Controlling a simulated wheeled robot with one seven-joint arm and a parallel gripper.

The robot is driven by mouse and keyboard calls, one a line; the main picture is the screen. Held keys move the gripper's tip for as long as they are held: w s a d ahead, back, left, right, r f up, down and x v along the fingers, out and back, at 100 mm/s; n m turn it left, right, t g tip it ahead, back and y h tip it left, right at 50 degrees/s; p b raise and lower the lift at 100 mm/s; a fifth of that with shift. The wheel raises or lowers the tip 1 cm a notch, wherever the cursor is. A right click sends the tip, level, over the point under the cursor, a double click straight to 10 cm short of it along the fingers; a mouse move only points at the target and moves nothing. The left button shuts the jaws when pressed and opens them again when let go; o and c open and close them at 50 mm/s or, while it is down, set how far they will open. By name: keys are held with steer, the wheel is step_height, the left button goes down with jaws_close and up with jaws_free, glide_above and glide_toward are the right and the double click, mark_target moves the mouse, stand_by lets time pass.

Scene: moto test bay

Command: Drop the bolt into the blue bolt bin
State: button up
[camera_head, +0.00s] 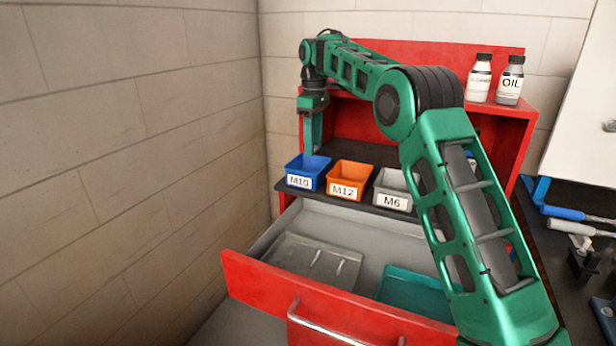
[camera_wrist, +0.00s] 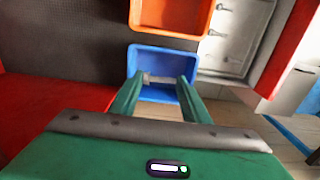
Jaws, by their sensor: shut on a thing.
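The blue bolt bin (camera_head: 308,171), labelled M10, stands at the left end of a row of bins on a dark shelf. My gripper (camera_head: 311,150) points down over it, its fingertips at or just above the bin's opening. In the wrist view the two green fingers (camera_wrist: 161,80) reach over the blue bin (camera_wrist: 134,60). A small grey piece, the bolt (camera_wrist: 152,79), shows between the fingertips, and they are shut on it. Most of the bolt is hidden in the head view.
An orange M12 bin (camera_head: 349,178) and a grey M6 bin (camera_head: 392,190) stand to the right. Below, an open red drawer (camera_head: 260,284) holds a grey tray and a teal tray (camera_head: 412,290). Two bottles (camera_head: 510,80) stand on the red cabinet. A wall bounds the left side.

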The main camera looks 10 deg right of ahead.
steer(key=shift+f, duration=1.6)
steer(key=o, duration=1.1)
steer(key=r, duration=0.8)
steer(key=shift+w+r, duration=0.2)
steer(key=shift+r, duration=0.05)
step_height(320, 180, up, 2)
steer(key=shift+w+r, duration=0.15)
steer(key=shift+r, duration=0.1)
